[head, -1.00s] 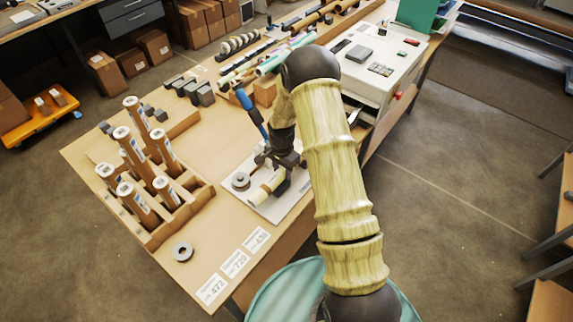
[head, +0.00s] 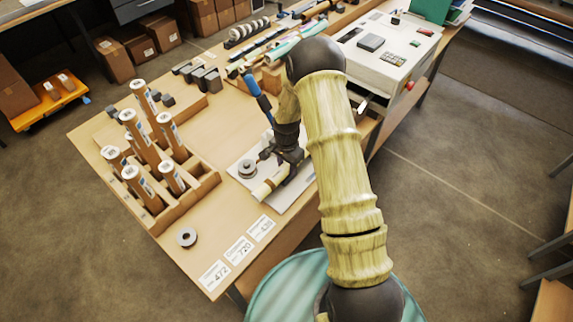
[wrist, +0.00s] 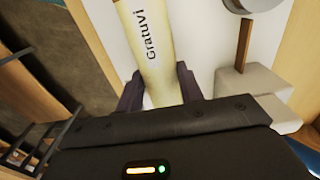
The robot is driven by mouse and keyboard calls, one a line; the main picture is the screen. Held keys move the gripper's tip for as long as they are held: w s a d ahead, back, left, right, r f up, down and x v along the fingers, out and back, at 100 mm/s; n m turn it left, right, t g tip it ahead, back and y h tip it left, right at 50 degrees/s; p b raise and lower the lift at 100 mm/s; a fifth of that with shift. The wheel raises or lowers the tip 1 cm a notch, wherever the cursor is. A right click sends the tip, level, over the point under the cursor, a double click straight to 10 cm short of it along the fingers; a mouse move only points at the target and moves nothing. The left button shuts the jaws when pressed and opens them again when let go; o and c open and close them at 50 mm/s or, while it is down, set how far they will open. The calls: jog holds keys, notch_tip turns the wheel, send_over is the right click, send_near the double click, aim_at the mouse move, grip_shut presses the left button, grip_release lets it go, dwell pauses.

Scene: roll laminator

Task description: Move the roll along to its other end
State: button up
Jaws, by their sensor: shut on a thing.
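The cream roll (head: 265,188), printed "Gratuvi", lies over the white board (head: 296,197) near the table's front right edge. In the wrist view the roll (wrist: 148,42) runs up from between the two dark fingers of my gripper (wrist: 160,88). My gripper (head: 284,166) is shut on the roll near one end; the other end runs out of the top of the wrist view. In the head view my arm hides part of the board. Whether the roll touches the board is unclear.
A grey disc (head: 247,168) stands on the board beside the roll. A wooden rack (head: 205,188) with several upright brown tubes is to the left. Numbered cards (head: 238,250) lie at the front edge. The white laminator (head: 385,60) stands behind my arm.

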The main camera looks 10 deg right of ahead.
dwell(0.4)
jog(key=o, duration=1.2)
jog(key=shift+s, duration=0.1)
notch_tip(320, 180, up, 18)
jog(key=b, duration=0.5)
jog(key=shift+f, duration=0.25)
